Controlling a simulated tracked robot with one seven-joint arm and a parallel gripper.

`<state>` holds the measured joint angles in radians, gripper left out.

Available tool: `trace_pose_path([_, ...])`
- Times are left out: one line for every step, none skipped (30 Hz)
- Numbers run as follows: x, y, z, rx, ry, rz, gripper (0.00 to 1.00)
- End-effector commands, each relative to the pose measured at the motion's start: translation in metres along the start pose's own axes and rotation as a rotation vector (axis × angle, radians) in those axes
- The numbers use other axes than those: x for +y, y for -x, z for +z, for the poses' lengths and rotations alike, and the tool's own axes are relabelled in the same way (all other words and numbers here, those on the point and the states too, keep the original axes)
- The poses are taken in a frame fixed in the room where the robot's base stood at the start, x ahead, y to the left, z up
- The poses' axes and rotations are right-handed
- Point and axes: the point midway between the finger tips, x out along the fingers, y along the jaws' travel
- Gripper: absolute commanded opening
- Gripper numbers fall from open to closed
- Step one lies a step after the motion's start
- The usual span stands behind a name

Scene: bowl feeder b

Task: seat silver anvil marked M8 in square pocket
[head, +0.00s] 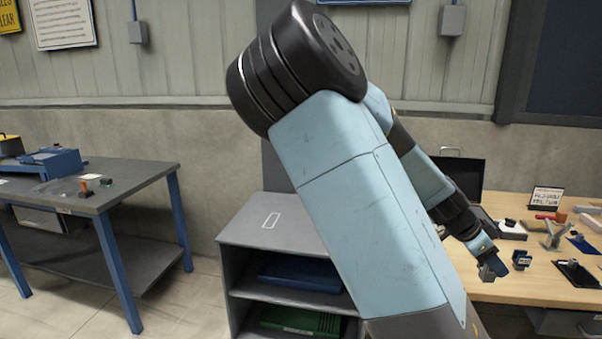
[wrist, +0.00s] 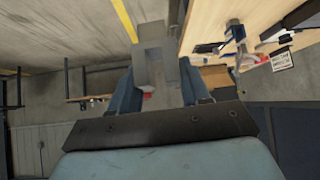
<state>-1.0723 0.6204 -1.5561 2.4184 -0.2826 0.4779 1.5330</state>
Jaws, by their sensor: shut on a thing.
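My gripper (head: 489,257) is at the left end of the wooden bench in the head view, at the end of my outstretched arm. It is shut on a silver-grey block, the anvil (head: 493,270). In the wrist view the two blue fingers of my gripper (wrist: 157,72) close on the anvil (wrist: 152,48), which juts out past the tips. No M8 mark can be read. A small blue block with a dark face (head: 521,260) stands just right of the gripper. I cannot make out a square pocket for certain.
The wooden bench (head: 510,291) carries a black plate (head: 577,274), a grey stand (head: 554,236), a small sign (head: 546,198) and an open black case (head: 462,172). A grey shelf unit (head: 275,236) stands left of it. Another table (head: 100,196) is farther left.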

Motion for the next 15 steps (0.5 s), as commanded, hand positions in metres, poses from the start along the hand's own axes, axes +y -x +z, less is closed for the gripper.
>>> trace_pose_path([0.0,-0.001,-0.001,0.0,-0.001,0.001,0.01])
trace_pose_path([0.0,-0.001,-0.001,0.0,-0.002,0.001,0.01])
trace_pose_path([0.0,-0.001,-0.002,0.0,-0.003,0.002,0.01])
trace_pose_path([-0.004,-0.001,0.004,0.001,0.017,-0.017,0.01])
trace_pose_path([-0.006,0.0,0.008,0.001,0.033,-0.032,0.01])
trace_pose_path([-0.01,0.0,0.012,0.001,0.05,-0.051,0.01])
trace_pose_path([-0.012,0.0,0.015,0.001,0.064,-0.063,0.01])
trace_pose_path([-0.014,-0.001,0.018,0.001,0.077,-0.077,0.01])
trace_pose_path([-0.018,-0.001,0.023,0.0,0.097,-0.097,0.01])
trace_pose_path([-0.021,-0.001,0.027,0.0,0.113,-0.112,0.01])
trace_pose_path([-0.024,-0.001,0.03,0.0,0.13,-0.129,0.01])
trace_pose_path([-0.028,-0.001,0.036,0.0,0.151,-0.151,0.01])
trace_pose_path([-0.032,0.0,0.041,0.0,0.171,-0.171,0.01])
trace_pose_path([-0.036,0.001,0.046,0.0,0.193,-0.192,0.01])
trace_pose_path([-0.042,0.002,0.053,0.0,0.22,-0.22,0.01])
